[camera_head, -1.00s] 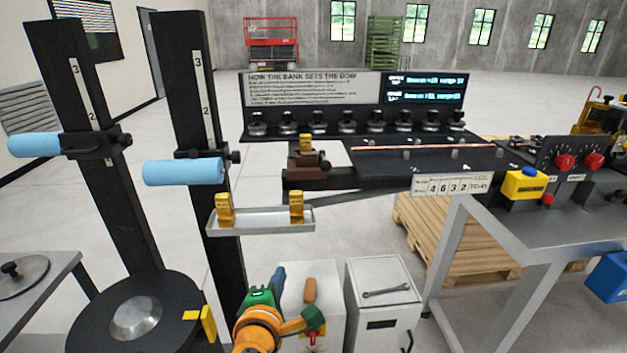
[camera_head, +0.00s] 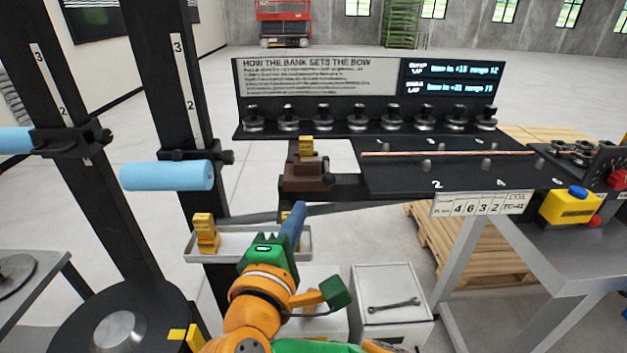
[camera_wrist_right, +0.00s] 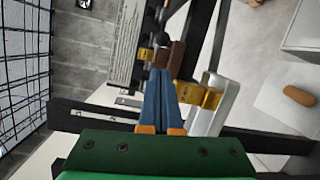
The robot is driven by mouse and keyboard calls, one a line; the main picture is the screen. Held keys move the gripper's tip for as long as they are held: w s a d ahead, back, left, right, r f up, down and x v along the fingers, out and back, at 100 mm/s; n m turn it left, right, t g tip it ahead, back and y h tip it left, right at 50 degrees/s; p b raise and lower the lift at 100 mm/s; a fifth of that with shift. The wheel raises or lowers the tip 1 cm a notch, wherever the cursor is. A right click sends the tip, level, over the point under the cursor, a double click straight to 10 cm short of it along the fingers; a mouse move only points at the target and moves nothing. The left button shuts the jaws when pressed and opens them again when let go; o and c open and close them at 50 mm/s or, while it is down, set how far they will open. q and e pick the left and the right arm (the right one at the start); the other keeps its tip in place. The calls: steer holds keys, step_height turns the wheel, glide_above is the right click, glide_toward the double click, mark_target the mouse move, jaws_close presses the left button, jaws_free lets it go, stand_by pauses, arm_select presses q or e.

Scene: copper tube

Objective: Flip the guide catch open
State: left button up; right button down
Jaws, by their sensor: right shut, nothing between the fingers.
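The guide is a brown block (camera_head: 305,178) at the left end of the dark bench, with a gold piece (camera_head: 306,147) on top and a small dark knob at its right side. I cannot tell for sure which part is the catch. My right gripper (camera_head: 299,207) is shut and empty, its blue fingers pointing up just below and in front of the block. In the right wrist view the shut fingertips (camera_wrist_right: 163,76) point at the brown block (camera_wrist_right: 176,54) and the black knob (camera_wrist_right: 161,40), seemingly short of them. My left gripper is not in view.
A metal tray (camera_head: 225,254) with gold blocks lies just left of and behind my right gripper, which partly hides it. A copper tube (camera_head: 450,154) lies along the bench. Two dark posts with blue rollers stand left. A grey cabinet (camera_head: 385,284) stands at lower right.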

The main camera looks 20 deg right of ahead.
steer(key=shift+f+p+x, duration=0.2)
steer(key=shift+p+x, duration=0.9)
steer(key=shift+x, duration=4.25)
steer(key=shift+w, duration=0.1)
